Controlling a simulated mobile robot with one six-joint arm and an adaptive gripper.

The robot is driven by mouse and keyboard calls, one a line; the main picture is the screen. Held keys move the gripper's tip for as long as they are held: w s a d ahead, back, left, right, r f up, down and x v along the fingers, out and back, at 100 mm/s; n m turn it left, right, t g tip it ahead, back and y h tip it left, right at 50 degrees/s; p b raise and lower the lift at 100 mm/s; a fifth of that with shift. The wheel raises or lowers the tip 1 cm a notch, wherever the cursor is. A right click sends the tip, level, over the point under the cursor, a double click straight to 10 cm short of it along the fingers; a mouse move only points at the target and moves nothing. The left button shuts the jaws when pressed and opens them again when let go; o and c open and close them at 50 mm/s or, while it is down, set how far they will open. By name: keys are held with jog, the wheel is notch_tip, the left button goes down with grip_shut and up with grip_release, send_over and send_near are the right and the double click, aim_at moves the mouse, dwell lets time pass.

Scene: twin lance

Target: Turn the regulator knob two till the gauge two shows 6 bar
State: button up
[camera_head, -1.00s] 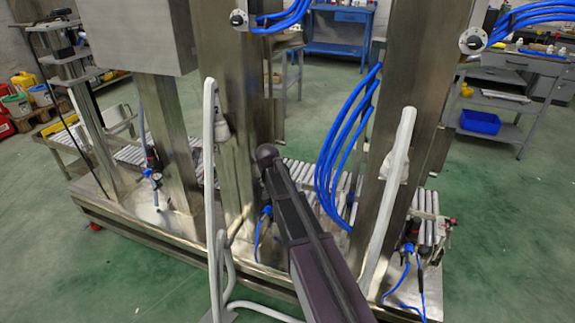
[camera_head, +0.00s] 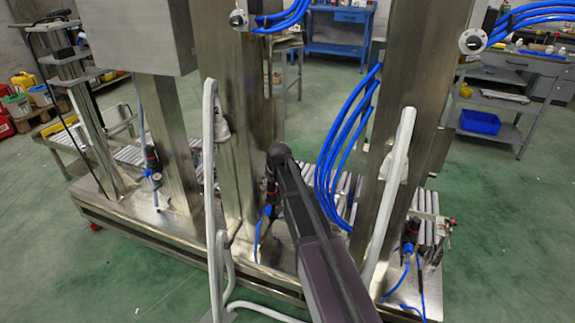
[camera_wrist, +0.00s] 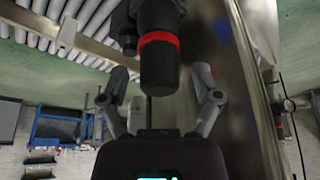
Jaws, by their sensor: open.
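In the wrist view a dark regulator knob (camera_wrist: 159,68) with a red ring hangs into the picture from above. My gripper (camera_wrist: 162,74) is open, with one finger on each side of the knob and visible gaps to both. In the head view the middle regulator (camera_head: 269,211), with blue fittings, stands at the foot of the middle steel column, partly hidden by my arm. No readable gauge face shows on it. My gripper is mostly hidden behind my arm there.
A left regulator with a small gauge (camera_head: 156,177) and a right regulator (camera_head: 409,236) stand on the same steel base. Steel columns (camera_head: 222,100), blue hoses (camera_head: 340,150) and a roller conveyor (camera_head: 338,182) crowd the middle. Green floor (camera_head: 90,270) in front is free.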

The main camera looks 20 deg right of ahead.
jog(key=shift+n+g+y, duration=0.2)
jog(key=shift+n+y, duration=0.3)
jog(key=shift+n, duration=0.9)
jog(key=shift+n+g+y, duration=0.2)
jog(key=shift+n+y, duration=0.3)
jog(key=shift+n, duration=0.9)
jog(key=p+v, duration=1.3)
jog(key=v, duration=0.1)
jog(key=s+a+r+m+g+h+p, duration=0.1)
jog(key=s+r+m+p, duration=0.1)
jog(key=s+r+p, duration=0.3)
jog(key=s+a+r+m+g+h+p, duration=0.1)
jog(key=s+r+p, duration=0.4)
jog(key=s, duration=0.7)
jog(key=a+m+p, duration=0.1)
jog(key=m, duration=0.1)
jog(key=shift+r+m+p, duration=0.25)
jog(key=shift+m+p, duration=0.05)
jog(key=shift+s+a, duration=0.1)
jog(key=shift+a, duration=0.05)
